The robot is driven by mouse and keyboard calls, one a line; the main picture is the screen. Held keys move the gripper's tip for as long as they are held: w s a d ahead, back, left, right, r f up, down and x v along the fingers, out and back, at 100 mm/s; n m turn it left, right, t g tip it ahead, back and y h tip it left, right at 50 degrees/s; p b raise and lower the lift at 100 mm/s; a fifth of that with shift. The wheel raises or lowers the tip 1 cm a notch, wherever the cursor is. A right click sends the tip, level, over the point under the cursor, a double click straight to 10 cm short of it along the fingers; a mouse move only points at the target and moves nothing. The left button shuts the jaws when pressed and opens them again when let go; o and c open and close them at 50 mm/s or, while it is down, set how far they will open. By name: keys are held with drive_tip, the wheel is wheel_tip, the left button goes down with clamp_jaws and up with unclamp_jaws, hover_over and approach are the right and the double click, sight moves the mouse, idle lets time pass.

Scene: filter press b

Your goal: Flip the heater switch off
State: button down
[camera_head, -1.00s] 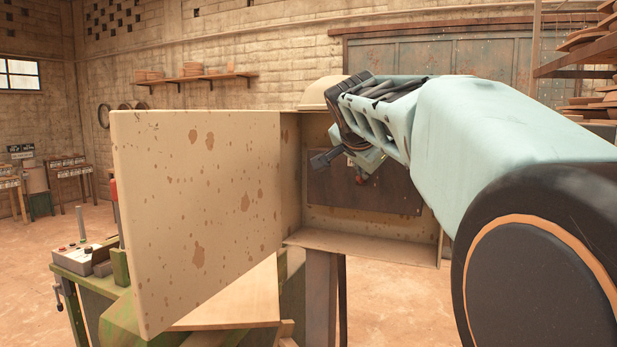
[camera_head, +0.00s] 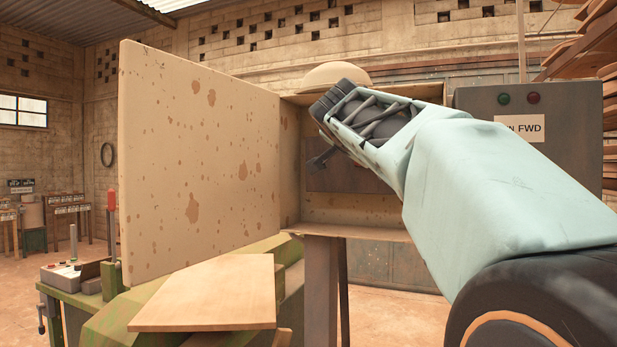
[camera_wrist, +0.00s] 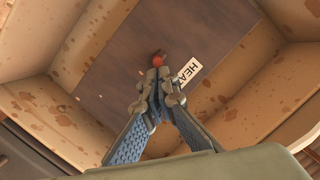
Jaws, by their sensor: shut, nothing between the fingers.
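The heater switch (camera_wrist: 159,57) shows a red tip in the wrist view, on the dark panel (camera_wrist: 122,60) inside an open beige box (camera_head: 350,225). A white label (camera_wrist: 188,73) reading "HEA", its rest cut off by my finger, sits beside it. My gripper (camera_wrist: 159,75) is shut and empty, its fingertips right at the red tip. I cannot tell whether they touch it. They cover the switch's lower part, so its position is unclear.
The rust-spotted box door (camera_head: 200,160) stands open on the left. The box walls surround my gripper closely. A grey cabinet (camera_head: 580,120) with green and red lights stands behind at the right. A green bench (camera_head: 75,290) with a control box (camera_head: 62,272) is at the lower left.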

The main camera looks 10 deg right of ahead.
drive_tip(key=f+t+b, duration=0.1)
drive_tip(key=b, duration=0.4)
drive_tip(key=shift+s+a+f+h, duration=0.1)
drive_tip(key=shift+f+h, duration=0.2)
drive_tip(key=shift+f+b, duration=0.2)
drive_tip(key=shift+b, duration=1.05)
drive_tip(key=shift+r, duration=0.15)
drive_tip(key=shift+s, duration=0.15)
